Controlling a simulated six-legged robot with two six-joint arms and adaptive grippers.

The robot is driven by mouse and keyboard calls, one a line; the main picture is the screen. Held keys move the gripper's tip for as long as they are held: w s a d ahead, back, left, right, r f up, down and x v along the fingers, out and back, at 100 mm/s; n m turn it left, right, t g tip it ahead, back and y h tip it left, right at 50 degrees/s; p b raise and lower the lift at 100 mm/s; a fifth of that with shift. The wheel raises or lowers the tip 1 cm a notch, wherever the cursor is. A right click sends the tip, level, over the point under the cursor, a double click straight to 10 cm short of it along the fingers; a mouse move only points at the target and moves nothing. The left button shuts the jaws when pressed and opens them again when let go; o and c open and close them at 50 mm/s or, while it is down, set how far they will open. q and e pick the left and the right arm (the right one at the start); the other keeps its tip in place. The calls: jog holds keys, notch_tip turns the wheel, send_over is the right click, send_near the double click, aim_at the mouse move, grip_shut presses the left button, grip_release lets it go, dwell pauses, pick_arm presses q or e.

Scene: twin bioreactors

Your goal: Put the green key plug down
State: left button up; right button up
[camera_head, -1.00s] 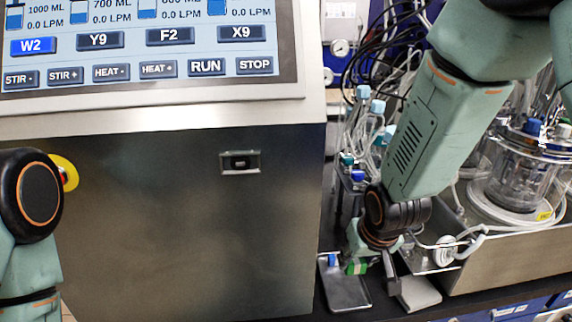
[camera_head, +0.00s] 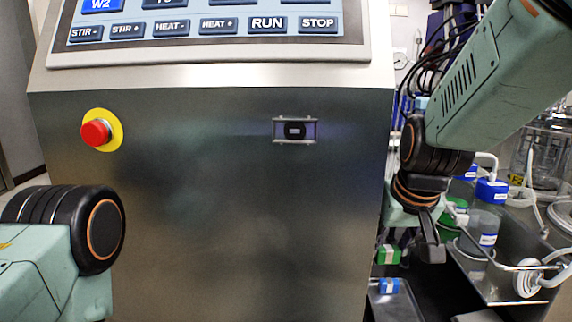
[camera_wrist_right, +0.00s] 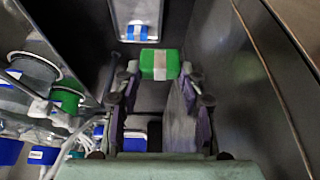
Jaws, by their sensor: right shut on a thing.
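The green key plug (camera_head: 388,254), with a pale label, is held at the fingertips of my right gripper (camera_wrist_right: 160,72), beside the steel cabinet's right edge in the head view. The plug also shows between the fingertips in the right wrist view (camera_wrist_right: 159,64). My right gripper is shut on it. A blue plug (camera_head: 390,286) lies in a small grey metal tray (camera_head: 408,305) at the bottom of the head view; it also shows in the right wrist view (camera_wrist_right: 137,33). The green plug appears apart from the tray. My left arm's wrist shows, but its gripper is out of frame.
The steel cabinet (camera_head: 225,220) has a touch screen (camera_head: 210,40), a socket (camera_head: 295,130) and a red stop button (camera_head: 96,133). Bottles with blue (camera_head: 492,190) and green caps, tubing and a steel bench tray (camera_head: 500,285) crowd the right side.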

jog(key=shift+r, duration=0.1)
jog(key=shift+s+d+p, duration=0.2)
jog(key=shift+p, duration=0.25)
jog(key=s+d+f+n, duration=0.1)
jog(key=f, duration=0.2)
jog(key=s+d+f+n+y, duration=0.1)
jog(key=f, duration=0.2)
jog(key=s+d+f+n+b, duration=0.1)
jog(key=f, duration=0.2)
jog(key=shift+s+d+f+n, duration=0.4)
jog(key=shift+d+f+y, duration=0.1)
jog(key=shift+f+y, duration=0.2)
jog(key=shift+f, duration=0.1)
notch_tip(320, 180, down, 3)
jog(key=b, duration=0.3)
jog(key=shift+f, duration=0.3)
jog(key=shift+w, duration=0.1)
